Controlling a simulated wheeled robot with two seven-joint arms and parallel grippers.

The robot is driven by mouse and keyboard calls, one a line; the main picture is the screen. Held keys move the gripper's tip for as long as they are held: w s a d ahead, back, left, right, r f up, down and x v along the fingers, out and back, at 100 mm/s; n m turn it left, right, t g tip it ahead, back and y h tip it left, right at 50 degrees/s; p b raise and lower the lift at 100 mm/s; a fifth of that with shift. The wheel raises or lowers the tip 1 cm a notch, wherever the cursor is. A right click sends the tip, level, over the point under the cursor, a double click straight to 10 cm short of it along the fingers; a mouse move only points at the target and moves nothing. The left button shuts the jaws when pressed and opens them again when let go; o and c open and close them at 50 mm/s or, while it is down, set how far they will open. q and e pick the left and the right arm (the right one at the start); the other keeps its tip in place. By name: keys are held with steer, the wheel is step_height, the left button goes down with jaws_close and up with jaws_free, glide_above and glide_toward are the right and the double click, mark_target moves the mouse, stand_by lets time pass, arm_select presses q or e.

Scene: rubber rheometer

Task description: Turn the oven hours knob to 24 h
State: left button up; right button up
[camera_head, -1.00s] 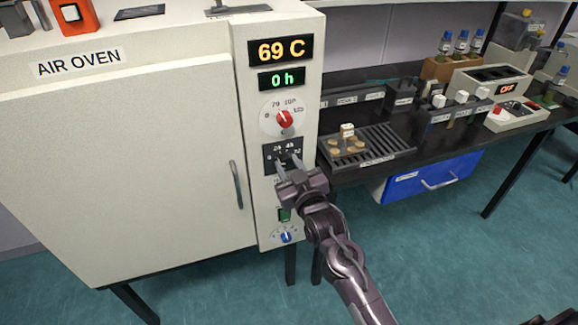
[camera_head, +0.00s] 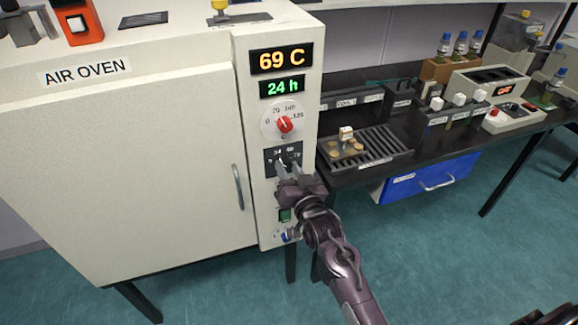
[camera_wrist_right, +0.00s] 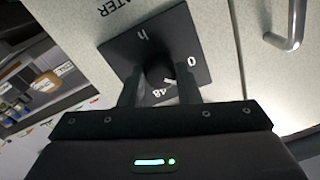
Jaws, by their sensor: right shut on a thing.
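The white air oven (camera_head: 150,170) fills the left of the head view. Its green hours display (camera_head: 282,87) reads 24 h. The hours knob is dark, on a black dial plate (camera_head: 270,157) with white numbers below the red temperature knob. My right gripper (camera_head: 287,164) is at this dial, its fingers shut on the hours knob and hiding much of it. In the right wrist view, the dark knob (camera_wrist_right: 158,74) sits between the two fingers of the right gripper (camera_wrist_right: 158,88), on the black plate (camera_wrist_right: 190,45). My left gripper is not in view.
The orange temperature display (camera_head: 281,61) reads 69 C. The red temperature knob (camera_head: 285,124) is just above the hours dial, and the oven door handle (camera_head: 238,187) is to its left. A black bench with a slotted tray (camera_head: 385,143) stands to the right.

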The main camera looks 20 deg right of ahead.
steer(key=shift+m+p, duration=0.55)
steer(key=shift+m, duration=1.25)
steer(key=o, duration=1)
steer(key=shift+c, duration=0.2)
steer(key=shift+s, duration=0.1)
steer(key=s+b, duration=0.1)
steer(key=s, duration=0.6)
steer(key=shift+s+d, duration=0.2)
steer(key=shift+s, duration=0.1)
steer(key=shift+f, duration=0.1)
